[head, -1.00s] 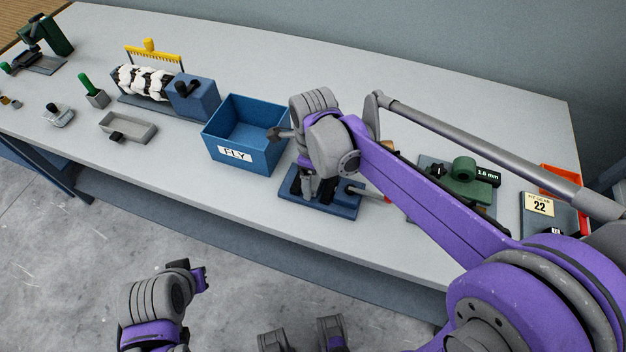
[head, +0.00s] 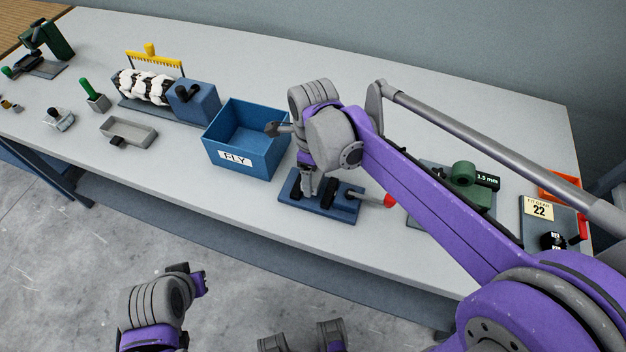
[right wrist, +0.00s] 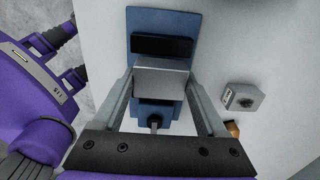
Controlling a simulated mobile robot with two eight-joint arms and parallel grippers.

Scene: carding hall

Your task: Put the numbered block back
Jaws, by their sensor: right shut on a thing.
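My right gripper (right wrist: 162,82) is shut on a plain grey block (right wrist: 160,76), seen in the right wrist view. The block is over a blue fixture plate with a black pad (right wrist: 162,46); I cannot tell whether it touches the plate. No number shows on its visible faces. In the head view the right gripper (head: 308,186) points down at the blue fixture (head: 342,211), and the block is hard to make out. A second grey block (right wrist: 246,100) with a small label stands on the table beside the fixture.
A blue bin (head: 245,153) marked FLY stands just left of the right gripper. A red-tipped lever (head: 389,200) sticks out right of the fixture. Farther right are a green device (head: 466,180) marked 1.5 mm and a FIT GEAR 22 sign (head: 539,208). The front table strip is clear.

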